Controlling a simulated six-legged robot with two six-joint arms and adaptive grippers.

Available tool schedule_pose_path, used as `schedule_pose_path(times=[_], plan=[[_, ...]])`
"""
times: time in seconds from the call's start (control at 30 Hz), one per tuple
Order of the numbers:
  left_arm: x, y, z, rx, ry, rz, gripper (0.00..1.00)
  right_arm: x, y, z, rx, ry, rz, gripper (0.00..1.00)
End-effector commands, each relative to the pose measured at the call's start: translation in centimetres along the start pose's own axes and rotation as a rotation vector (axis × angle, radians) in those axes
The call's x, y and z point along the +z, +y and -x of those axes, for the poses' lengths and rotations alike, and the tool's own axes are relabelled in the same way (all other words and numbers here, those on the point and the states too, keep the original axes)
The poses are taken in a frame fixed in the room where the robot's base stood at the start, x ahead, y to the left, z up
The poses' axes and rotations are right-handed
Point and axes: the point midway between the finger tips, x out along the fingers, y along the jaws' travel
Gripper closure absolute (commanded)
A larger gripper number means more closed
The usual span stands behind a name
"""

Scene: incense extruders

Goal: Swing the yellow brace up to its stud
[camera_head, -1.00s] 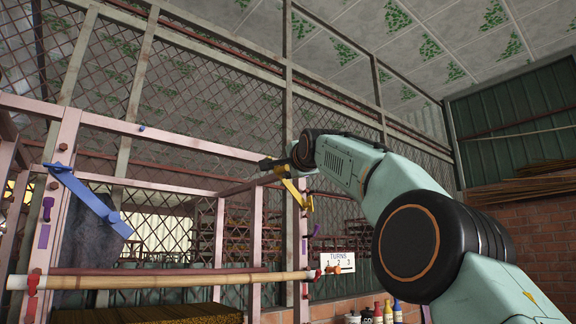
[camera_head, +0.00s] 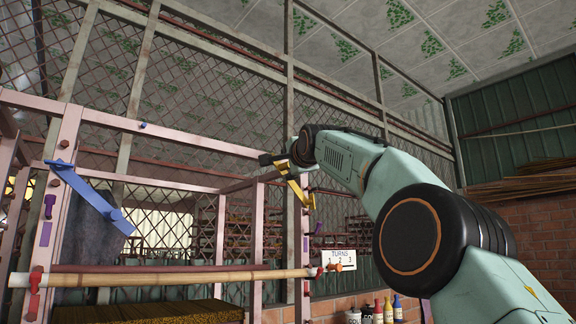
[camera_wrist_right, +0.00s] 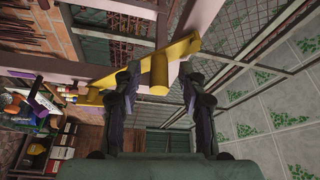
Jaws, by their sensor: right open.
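The yellow brace (camera_head: 296,187) hangs at a slant by the right pink post of the rack, its lower end beside the post. My right gripper (camera_head: 274,160) is at the brace's upper end, partly hidden by the arm's wrist. In the right wrist view, the yellow brace (camera_wrist_right: 120,82) crosses beyond the fingers, and its round handle peg sticks out between them. My right gripper (camera_wrist_right: 157,88) is open around this peg, with a gap visible. I cannot make out clearly which part is the brace's stud. My left gripper is out of view.
A blue brace (camera_head: 90,198) slants from the left pink post. A long wooden pole (camera_head: 165,278) lies across the rack's front. A "TURNS 1 2 3" sign (camera_head: 340,257) hangs at right, above several bottles (camera_head: 378,313). Mesh fencing stands behind.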

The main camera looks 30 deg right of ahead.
Motion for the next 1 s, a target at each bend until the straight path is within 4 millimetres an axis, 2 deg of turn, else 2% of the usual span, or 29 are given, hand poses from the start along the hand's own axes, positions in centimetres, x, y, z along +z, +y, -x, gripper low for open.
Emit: schedule_pose_path(times=[0.27,0.8,1.0], plan=[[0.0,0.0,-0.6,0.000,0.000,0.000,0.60,0.1,0.4,0.1,-0.009,0.000,0.022,0.59],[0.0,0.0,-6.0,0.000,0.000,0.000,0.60,2.3,3.4,1.0,-0.120,-0.001,0.294,0.59],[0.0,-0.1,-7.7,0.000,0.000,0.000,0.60,2.4,4.0,1.9,-0.150,0.000,0.364,0.59]])
